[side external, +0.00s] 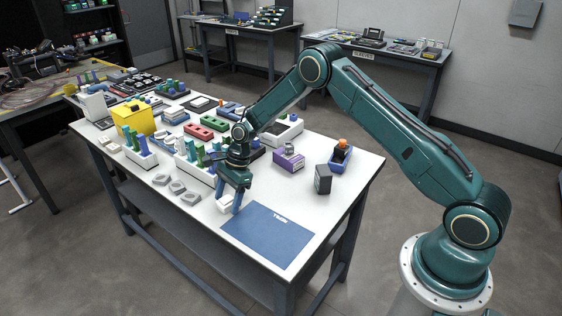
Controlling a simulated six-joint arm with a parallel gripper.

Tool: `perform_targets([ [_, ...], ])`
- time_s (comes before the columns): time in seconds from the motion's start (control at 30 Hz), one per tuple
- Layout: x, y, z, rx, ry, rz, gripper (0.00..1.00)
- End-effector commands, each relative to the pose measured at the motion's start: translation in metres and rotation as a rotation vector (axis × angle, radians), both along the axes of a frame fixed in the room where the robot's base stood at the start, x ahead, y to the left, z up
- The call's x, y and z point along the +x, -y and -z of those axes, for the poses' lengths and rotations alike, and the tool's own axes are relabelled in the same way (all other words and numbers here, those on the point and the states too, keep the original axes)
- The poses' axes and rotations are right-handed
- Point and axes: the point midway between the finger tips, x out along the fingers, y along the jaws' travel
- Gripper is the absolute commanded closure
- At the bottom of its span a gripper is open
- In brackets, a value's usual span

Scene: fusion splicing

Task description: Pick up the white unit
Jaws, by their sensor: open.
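A small white unit (225,205) sits on the white table top near its front edge, beside the blue mat. My gripper (229,198) points down at it, with its blue-tipped fingers open around or just beside the unit. The fingers hide part of the unit. I cannot tell whether they touch it.
A blue mat (268,235) lies flat to the right. Several small grey blocks (177,186) sit to the left. White racks with blue and green pieces (140,153) stand behind them. A purple box (289,160) and a dark grey block (323,179) stand further right.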

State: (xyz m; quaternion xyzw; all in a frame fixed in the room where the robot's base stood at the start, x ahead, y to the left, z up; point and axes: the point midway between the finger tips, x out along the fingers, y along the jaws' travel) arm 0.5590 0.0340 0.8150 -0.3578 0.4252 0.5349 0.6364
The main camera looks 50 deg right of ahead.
Motion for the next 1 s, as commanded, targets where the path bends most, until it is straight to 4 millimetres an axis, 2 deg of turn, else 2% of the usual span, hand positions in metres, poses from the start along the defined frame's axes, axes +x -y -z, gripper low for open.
perform_targets([
  [0.33, -0.0001, 0.0001, -0.0003, 0.0, 0.0, 0.0, 0.36],
  [0.5, -0.0001, 0.0001, -0.0004, 0.0, 0.0, 0.0, 0.7],
  [0.6, -0.0001, 0.0001, -0.0004, 0.0, 0.0, 0.0, 0.85],
  [1.0, 0.0002, 0.0002, -0.0048, 0.0, 0.0, 0.0, 0.85],
])
